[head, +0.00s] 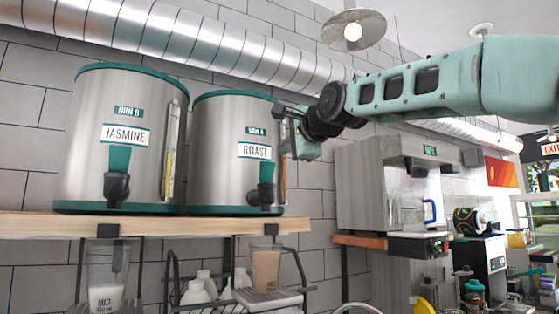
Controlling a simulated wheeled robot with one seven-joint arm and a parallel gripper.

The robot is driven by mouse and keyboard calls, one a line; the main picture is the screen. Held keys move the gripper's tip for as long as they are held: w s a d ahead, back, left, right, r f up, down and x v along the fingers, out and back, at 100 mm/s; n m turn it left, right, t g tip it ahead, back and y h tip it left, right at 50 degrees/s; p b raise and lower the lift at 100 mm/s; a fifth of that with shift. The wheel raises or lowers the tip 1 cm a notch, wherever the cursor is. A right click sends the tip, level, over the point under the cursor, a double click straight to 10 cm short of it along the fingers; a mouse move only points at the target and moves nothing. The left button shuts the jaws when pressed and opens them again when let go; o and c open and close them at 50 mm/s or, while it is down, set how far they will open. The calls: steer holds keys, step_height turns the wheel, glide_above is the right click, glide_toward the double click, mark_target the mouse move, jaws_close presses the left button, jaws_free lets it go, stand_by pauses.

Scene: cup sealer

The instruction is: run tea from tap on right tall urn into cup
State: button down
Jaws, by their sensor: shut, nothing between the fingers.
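The right tall urn (222,125) is a steel cylinder with green rims and a "ROAST" label, standing on a wooden shelf. Its tap (264,196) is black with a teal handle (267,172) standing upright. A clear cup (266,268) sits below that tap on a small tray and holds light brown liquid. No stream shows between tap and cup. My gripper (282,112) is shut and empty, at the upper right side of the right urn, above and to the right of the tap handle. I cannot tell whether it touches the urn.
The left urn (112,172), labelled "JASMINE", stands beside the right one. A cup with pale contents (106,296) is below it. White bottles (197,290) stand in a rack under the shelf (40,226). A steel machine (370,185) is to the right.

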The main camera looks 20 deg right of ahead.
steer(key=b+v, duration=0.2)
steer(key=v, duration=0.3)
steer(key=shift+s+r, duration=0.25)
steer(key=shift+f, duration=0.1)
stand_by(1.3)
